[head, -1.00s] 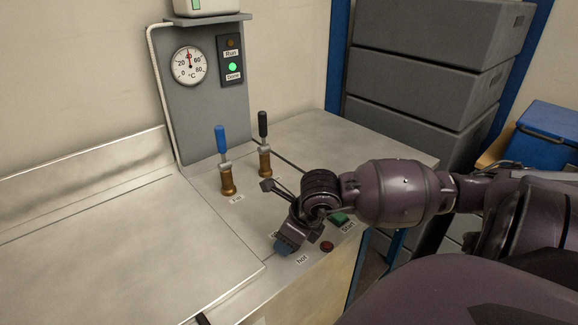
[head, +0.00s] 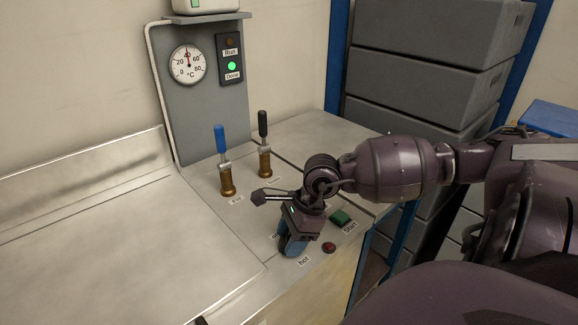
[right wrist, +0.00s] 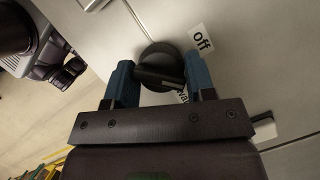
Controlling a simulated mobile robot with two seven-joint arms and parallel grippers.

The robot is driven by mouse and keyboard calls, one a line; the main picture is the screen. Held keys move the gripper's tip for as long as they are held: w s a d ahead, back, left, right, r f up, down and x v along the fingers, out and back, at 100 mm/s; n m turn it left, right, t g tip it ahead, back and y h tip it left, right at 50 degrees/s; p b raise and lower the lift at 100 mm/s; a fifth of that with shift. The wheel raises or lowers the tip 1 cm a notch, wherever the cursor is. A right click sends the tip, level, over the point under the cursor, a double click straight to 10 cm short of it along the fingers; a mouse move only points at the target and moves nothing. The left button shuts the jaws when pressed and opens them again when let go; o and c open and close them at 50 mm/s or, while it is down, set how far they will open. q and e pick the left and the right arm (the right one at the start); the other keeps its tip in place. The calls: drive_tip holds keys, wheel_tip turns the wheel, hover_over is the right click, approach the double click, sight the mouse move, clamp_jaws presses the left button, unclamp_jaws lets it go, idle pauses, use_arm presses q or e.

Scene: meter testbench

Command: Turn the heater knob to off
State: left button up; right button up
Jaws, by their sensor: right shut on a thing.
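The heater knob (right wrist: 157,62) is round and black with a raised bar across it, and it shows in the right wrist view between my fingers. My right gripper (right wrist: 160,82) is shut on it, a blue finger on each side. The bar lies nearly level, its right end near a partly covered label (right wrist: 183,97). The "off" label (right wrist: 203,40) is above right of the knob. In the head view my right gripper (head: 291,241) points down at the bench's front and hides the knob. My left gripper cannot be made out clearly.
A green start button (head: 340,217) and a red button (head: 329,247) sit close right of the gripper. Two valves with a blue handle (head: 221,143) and a black handle (head: 263,128) stand behind. A gauge (head: 188,64) and a lit green lamp (head: 231,66) are on the panel.

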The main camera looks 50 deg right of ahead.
drive_tip(key=n, duration=0.2)
drive_tip(key=n+g+b, duration=0.1)
drive_tip(key=shift+w+f+n+g, duration=0.1)
drive_tip(key=shift+w+n+g, duration=0.05)
drive_tip(key=shift+n+g, duration=0.2)
drive_tip(key=shift+n+g+b, duration=0.45)
drive_tip(key=shift+n+b, duration=0.05)
drive_tip(key=shift+n, duration=0.75)
drive_tip(key=shift+n+g+b, duration=0.3)
drive_tip(key=shift+n+b, duration=0.05)
drive_tip(key=shift+n, duration=1.15)
drive_tip(key=o, duration=0.9)
